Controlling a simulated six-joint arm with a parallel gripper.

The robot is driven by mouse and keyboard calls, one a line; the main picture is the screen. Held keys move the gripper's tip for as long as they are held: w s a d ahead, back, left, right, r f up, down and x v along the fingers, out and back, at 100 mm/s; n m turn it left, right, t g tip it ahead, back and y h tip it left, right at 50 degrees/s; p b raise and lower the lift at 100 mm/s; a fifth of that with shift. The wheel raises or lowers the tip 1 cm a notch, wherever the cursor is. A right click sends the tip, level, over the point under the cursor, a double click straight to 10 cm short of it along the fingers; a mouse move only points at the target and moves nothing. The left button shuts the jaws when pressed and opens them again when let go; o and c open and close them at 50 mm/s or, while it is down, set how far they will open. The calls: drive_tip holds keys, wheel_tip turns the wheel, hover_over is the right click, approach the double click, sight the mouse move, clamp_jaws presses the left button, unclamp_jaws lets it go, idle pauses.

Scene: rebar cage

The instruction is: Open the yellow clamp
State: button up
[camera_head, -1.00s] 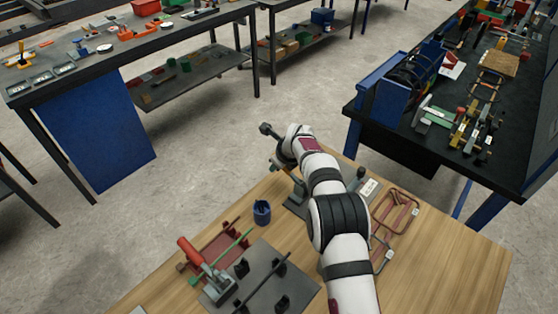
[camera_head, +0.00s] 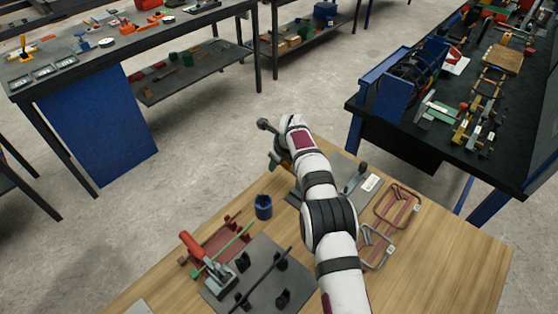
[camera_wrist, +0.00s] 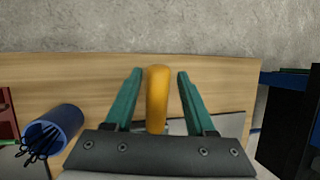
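The yellow clamp shows in the wrist view as a rounded yellow handle (camera_wrist: 157,98) standing up between my fingers. My gripper (camera_wrist: 157,80) has two green fingers, one on each side of the handle. They are apart, with a clear gap between the handle and each finger. In the head view my gripper (camera_head: 279,165) is at the far edge of the wooden table, and my arm hides most of the clamp. The grey base plate (camera_head: 293,198) shows partly beside my arm.
A blue cup (camera_head: 263,208) holding dark thin pieces stands left of my arm. A red-handled clamp (camera_head: 198,252) stands by a grey plate with black holders (camera_head: 250,292).

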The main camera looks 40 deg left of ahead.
drive_tip(key=v, duration=1.5)
drive_tip(key=shift+s+d+r, duration=0.2)
drive_tip(key=shift+d+r, duration=0.05)
drive_tip(key=shift+r, duration=0.05)
drive_tip(key=s+d+r+n+h, duration=0.1)
drive_tip(key=d+r+n, duration=0.15)
drive_tip(key=d, duration=0.65)
drive_tip(key=s+d+r+n, duration=0.1)
drive_tip(key=s+d+r, duration=0.15)
drive_tip(key=d, duration=0.55)
drive_tip(key=d+r+n+h, duration=0.1)
drive_tip(key=d+r+n, duration=0.15)
drive_tip(key=d, duration=0.65)
drive_tip(key=s+d+f+n+g, duration=0.1)
drive_tip(key=s+d+n, duration=0.2)
drive_tip(key=s+d, duration=0.5)
drive_tip(key=s+d+f+n+g, duration=0.1)
drive_tip(key=s+d, duration=0.6)
drive_tip(key=s, duration=0.7)
drive_tip(key=f+n, duration=0.1)
drive_tip(key=n, duration=0.1)
drive_tip(key=shift+s+d+f+n, duration=0.3)
drive_tip(key=shift+d+n, duration=0.1)
